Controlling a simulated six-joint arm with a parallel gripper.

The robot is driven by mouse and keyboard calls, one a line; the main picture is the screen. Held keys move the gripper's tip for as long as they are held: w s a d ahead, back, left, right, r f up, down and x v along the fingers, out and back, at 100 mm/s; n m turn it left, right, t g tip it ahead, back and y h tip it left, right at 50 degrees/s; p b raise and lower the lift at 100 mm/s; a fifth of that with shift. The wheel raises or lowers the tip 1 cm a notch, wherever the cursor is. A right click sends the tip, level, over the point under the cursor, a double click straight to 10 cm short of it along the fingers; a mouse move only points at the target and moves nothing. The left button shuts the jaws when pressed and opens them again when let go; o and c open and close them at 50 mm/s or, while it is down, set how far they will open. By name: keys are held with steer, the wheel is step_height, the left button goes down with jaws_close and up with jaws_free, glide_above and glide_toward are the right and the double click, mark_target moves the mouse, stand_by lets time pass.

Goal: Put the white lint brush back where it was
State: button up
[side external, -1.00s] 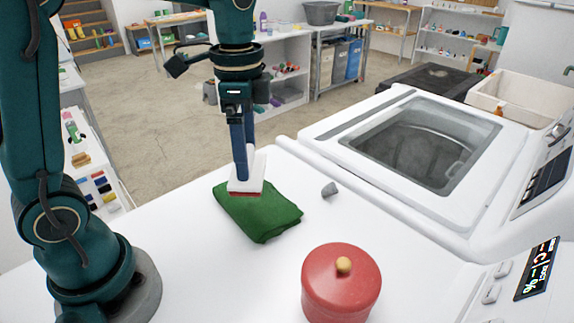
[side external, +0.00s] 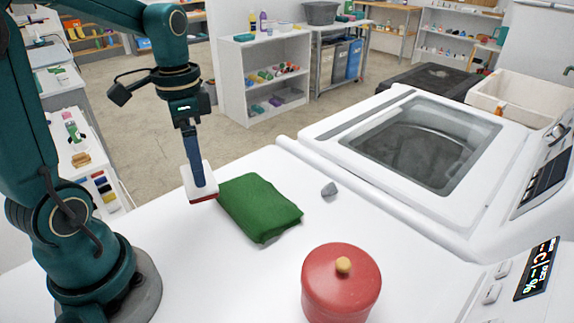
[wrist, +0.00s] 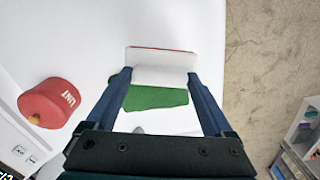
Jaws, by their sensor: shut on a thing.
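The white lint brush (side external: 199,182), with a red underside, is held in my gripper (side external: 197,168) at the left edge of the folded green cloth (side external: 259,208). In the wrist view the brush (wrist: 161,67) spans between the two blue fingers of my gripper (wrist: 160,77), and the green cloth (wrist: 155,98) shows behind it. The brush is slightly tilted and looks raised above the white top; the exact gap is hard to tell. The cloth lies on the white surface.
A red lidded canister (side external: 341,284) stands at the front, and it also shows in the wrist view (wrist: 49,102). A small grey object (side external: 329,189) lies right of the cloth. The washer (side external: 420,150) is at the right. The white top (side external: 190,265) is clear left and front of the cloth.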

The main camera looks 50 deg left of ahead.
steer(key=s+a+n, duration=0.4)
steer(key=shift+s+f, duration=0.15)
steer(key=shift+f, duration=4.05)
steer(key=shift+f, duration=0.1)
steer(key=o, duration=1.2)
